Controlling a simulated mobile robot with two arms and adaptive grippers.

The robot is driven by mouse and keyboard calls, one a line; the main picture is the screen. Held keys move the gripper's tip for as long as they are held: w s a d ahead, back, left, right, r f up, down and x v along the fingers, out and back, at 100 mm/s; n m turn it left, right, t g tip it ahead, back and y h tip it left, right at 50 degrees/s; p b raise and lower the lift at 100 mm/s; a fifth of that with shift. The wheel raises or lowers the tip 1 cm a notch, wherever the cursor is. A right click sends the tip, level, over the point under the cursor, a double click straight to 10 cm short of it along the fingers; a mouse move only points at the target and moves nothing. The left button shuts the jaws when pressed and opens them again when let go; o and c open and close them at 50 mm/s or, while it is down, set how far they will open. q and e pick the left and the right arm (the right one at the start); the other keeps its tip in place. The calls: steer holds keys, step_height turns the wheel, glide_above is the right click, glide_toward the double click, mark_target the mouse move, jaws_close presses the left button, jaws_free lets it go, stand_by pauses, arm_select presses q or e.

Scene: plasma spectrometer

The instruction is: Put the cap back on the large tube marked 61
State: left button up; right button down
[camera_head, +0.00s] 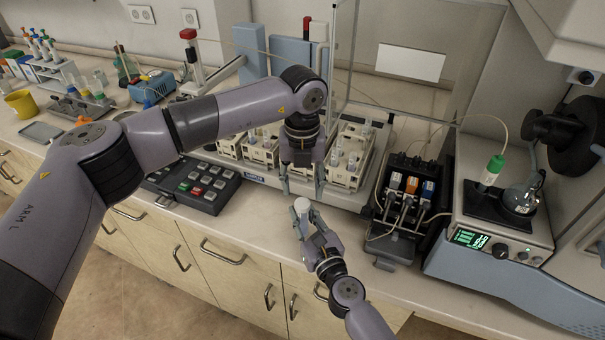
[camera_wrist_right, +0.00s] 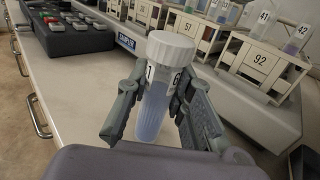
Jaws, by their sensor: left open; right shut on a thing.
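In the right wrist view, a large clear tube (camera_wrist_right: 152,112) with bluish contents stands nearly upright between the fingers of my right gripper (camera_wrist_right: 160,82). Its label is partly visible, with digits that look like 6 and 1. A white ribbed cap (camera_wrist_right: 170,47) sits on the tube's mouth; I cannot tell how tightly. In the head view, the white cap (camera_head: 301,203) shows above my right gripper (camera_head: 307,228), which is shut on the tube in front of the bench edge. My left gripper (camera_head: 301,187) points down, open and empty, just above the cap and apart from it.
Behind are white racks (camera_head: 346,175) with small tubes on a sampler tray, under a clear hood panel. A black keypad (camera_head: 194,186) lies to the left. A pump with coloured cassettes (camera_head: 411,186) and an instrument (camera_head: 490,235) stand to the right. The front bench strip is clear.

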mark_target(302, 203)
arm_select(q)
step_height(302, 203, down, 5)
steer(key=shift+r, duration=0.1)
steer(key=shift+c, duration=0.4)
jaws_close()
steer(key=shift+o, duration=0.6)
jaws_free()
steer(key=shift+r, duration=2.25)
steer(key=shift+r, duration=0.1)
steer(key=shift+c, duration=0.2)
